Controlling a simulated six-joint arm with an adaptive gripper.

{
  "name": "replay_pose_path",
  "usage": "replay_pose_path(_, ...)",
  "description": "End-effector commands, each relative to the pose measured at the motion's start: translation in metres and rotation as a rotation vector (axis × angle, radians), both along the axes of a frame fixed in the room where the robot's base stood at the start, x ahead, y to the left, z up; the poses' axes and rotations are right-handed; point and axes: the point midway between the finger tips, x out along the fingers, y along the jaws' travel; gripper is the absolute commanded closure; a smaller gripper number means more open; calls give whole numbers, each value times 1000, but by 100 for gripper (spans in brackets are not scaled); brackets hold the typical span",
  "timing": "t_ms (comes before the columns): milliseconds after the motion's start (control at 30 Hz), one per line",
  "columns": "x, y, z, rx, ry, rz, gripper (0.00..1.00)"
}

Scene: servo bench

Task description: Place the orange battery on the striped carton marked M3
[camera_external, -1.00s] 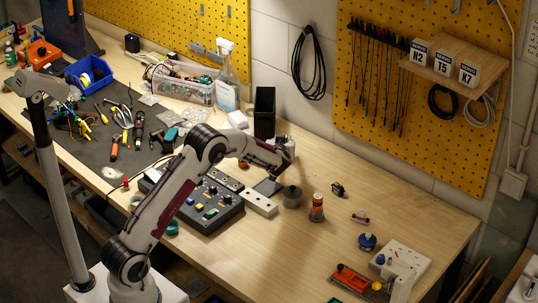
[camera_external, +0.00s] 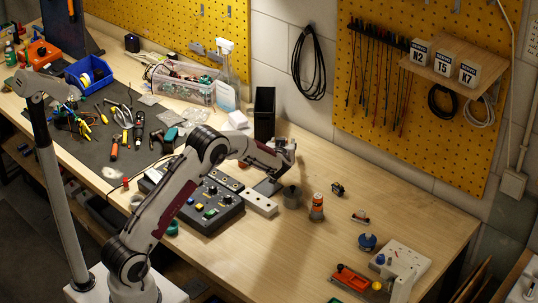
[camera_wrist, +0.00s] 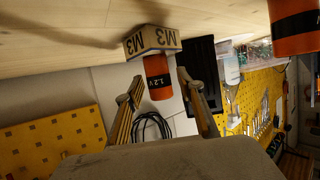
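In the wrist view, which is upside down, a striped carton marked M3 (camera_wrist: 152,42) stands on the wooden bench. An orange battery (camera_wrist: 157,78) marked 1.2 V is at the carton's top face and seems to touch it. My gripper (camera_wrist: 160,80) has its two fingers spread on either side of the battery, with a visible gap on each side. In the external view my gripper (camera_external: 284,152) is low near the back of the bench, right of the black bin; the carton and battery are hard to make out there.
A black bin (camera_external: 264,112) stands close to the left of my gripper. Another orange-and-black cylinder (camera_wrist: 294,28) shows large in the wrist view.

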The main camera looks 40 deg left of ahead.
Motion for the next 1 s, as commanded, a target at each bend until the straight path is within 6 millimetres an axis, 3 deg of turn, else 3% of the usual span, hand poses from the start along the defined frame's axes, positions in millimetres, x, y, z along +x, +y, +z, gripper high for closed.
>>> replay_pose_path(367, -8, -7, 8, 0, 0, -1, 62)
replay_pose_path(1000, -68, -50, 38, 0, -1, -2, 62)
